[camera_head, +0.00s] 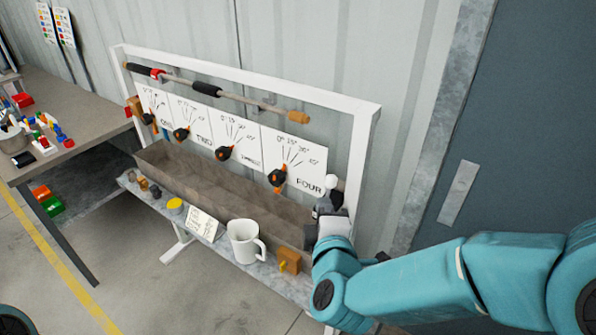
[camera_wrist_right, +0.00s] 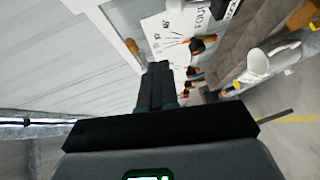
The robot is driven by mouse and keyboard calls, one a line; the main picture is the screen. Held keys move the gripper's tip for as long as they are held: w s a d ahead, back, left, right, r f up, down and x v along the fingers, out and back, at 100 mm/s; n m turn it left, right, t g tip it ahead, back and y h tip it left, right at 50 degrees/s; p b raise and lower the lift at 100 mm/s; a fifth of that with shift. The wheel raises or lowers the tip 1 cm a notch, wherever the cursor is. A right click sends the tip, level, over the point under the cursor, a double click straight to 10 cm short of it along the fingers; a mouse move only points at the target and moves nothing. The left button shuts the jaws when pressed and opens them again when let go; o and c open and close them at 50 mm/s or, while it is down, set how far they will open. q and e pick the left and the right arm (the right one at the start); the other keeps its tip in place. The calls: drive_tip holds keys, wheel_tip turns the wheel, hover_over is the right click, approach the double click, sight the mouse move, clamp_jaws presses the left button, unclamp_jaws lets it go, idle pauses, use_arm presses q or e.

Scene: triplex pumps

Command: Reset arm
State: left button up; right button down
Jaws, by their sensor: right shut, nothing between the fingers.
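My right arm (camera_head: 420,285) comes in from the right in the head view, bent at the wrist by the right end of the pump panel. My right gripper (camera_head: 327,204) is beside the right frame post, near the FOUR dial plate (camera_head: 295,160). In the right wrist view its dark fingers (camera_wrist_right: 158,72) are together and empty, pointing toward the panel. The arm's wrist partly hides the right end of the trough and shelf. My left gripper is not in view.
The white frame (camera_head: 367,150) holds several dial plates with black-and-orange knobs. Below are a brown trough (camera_head: 215,187) and a shelf with a white mug (camera_head: 245,242), a yellow-lidded jar (camera_head: 175,205) and an orange block (camera_head: 289,260). A cluttered workbench (camera_head: 85,100) stands left.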

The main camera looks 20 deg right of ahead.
drive_tip(key=s+d+f+g+y, duration=0.1)
drive_tip(key=s+f+g, duration=0.15)
drive_tip(key=f, duration=1.05)
drive_tip(key=s+d+f+g+y, duration=0.15)
drive_tip(key=f+g, duration=0.25)
drive_tip(key=f, duration=0.9)
drive_tip(key=s+a+f+m+g+y, duration=0.2)
drive_tip(key=s+a+f+m+g, duration=0.2)
drive_tip(key=s+a+f+m, duration=0.1)
drive_tip(key=s+a+f+m+g+y, duration=0.3)
drive_tip(key=s+f+m, duration=0.4)
drive_tip(key=s+m, duration=0.3)
drive_tip(key=shift+s+a+f+m+g+y, duration=0.35)
drive_tip(key=shift+s+a+g, duration=0.5)
drive_tip(key=shift+s+a, duration=0.2)
